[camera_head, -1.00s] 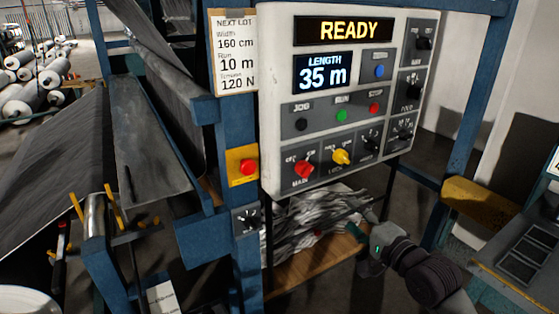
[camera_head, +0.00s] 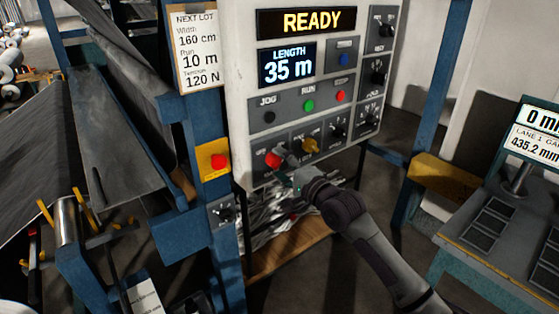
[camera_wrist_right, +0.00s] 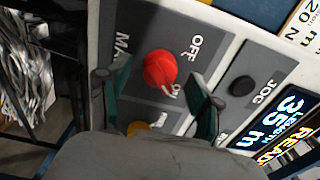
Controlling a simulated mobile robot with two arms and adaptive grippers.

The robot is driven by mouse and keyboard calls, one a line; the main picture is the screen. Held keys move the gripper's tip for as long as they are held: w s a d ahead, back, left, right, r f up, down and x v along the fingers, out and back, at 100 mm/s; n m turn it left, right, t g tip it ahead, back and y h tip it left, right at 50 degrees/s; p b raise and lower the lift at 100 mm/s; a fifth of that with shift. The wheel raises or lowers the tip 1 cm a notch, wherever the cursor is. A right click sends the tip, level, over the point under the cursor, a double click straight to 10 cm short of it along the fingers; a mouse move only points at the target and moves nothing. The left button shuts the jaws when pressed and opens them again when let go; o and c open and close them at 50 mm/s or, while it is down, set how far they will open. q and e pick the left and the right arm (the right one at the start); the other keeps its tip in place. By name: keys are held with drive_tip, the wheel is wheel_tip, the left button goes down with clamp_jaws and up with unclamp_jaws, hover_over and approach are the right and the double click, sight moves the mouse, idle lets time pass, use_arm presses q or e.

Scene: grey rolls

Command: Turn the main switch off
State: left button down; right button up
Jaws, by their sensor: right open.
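The main switch is a red rotary knob (camera_head: 273,158) at the lower left of the grey control panel (camera_head: 240,120). In the right wrist view the red knob (camera_wrist_right: 160,68) sits between the OFF and ON marks, its narrow end towards ON. My right gripper (camera_head: 289,160) is at the panel front, just right of and partly over the knob in the head view. In the right wrist view its two fingers (camera_wrist_right: 160,90) are spread, one on each side of the knob, with a gap to it. Contact cannot be told. My left gripper is not in view.
A yellow knob (camera_head: 311,145) is right of the red one, with black knobs beyond. JOG, RUN and red buttons (camera_head: 340,96) are above. A red button on a yellow plate (camera_head: 218,161) is on the blue post to the left. A bench with a display (camera_head: 535,130) stands right.

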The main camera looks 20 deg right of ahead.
drive_tip(key=shift+w+a, duration=0.15)
drive_tip(key=shift+w, duration=0.25)
drive_tip(key=c, duration=1.2)
drive_tip(key=shift+o, duration=0.2)
